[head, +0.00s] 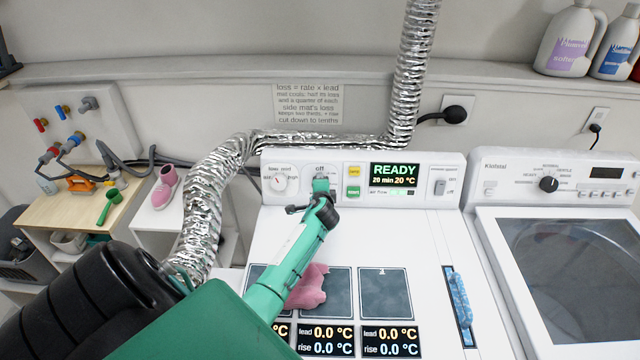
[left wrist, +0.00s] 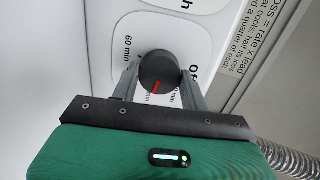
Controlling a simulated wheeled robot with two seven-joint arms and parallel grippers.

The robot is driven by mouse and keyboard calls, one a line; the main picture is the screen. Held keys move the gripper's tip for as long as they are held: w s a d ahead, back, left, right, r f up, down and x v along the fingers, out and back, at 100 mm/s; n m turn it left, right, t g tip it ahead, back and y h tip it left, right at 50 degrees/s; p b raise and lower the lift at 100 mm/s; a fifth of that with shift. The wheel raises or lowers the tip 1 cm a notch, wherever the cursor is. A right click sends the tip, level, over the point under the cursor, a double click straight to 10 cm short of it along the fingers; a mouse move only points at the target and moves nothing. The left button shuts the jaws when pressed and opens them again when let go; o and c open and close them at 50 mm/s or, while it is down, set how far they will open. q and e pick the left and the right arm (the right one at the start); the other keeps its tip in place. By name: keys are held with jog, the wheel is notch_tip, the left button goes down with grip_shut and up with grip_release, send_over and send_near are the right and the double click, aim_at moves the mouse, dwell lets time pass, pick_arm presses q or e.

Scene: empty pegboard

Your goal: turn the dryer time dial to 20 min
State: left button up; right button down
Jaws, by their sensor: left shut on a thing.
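The dryer time dial (left wrist: 160,68) is a round dark knob with a red pointer line on a white plate in the left wrist view. My left gripper (head: 321,186) reaches the dryer panel below the "off" mark and mostly hides the dial in the head view. In the left wrist view, its two grey fingers stand on either side of the knob and are shut on it. The red line points toward the gripper body; the mark there is partly hidden. The dryer display (head: 395,175) reads READY, 20 min, 20 °C. My right gripper is not in view.
A second dial (head: 279,182) sits left on the panel, with yellow and green buttons (head: 354,191) to the right. A silver duct (head: 212,180) curves at the left. A pink cloth (head: 309,288) lies on the dryer top. A washer (head: 560,250) stands at right.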

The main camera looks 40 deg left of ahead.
pick_arm(q)
jog(key=shift+a+r, duration=0.15)
jog(key=o, duration=0.8)
jog(key=shift+o, duration=0.9)
jog(key=shift+w+f, duration=0.1)
jog(key=shift+f, duration=0.1)
jog(key=b+v, duration=0.3)
jog(key=v, duration=1)
jog(key=shift+s+d+r+b, duration=0.15)
jog(key=shift+s+d+b, duration=0.1)
jog(key=shift+b, duration=0.1)
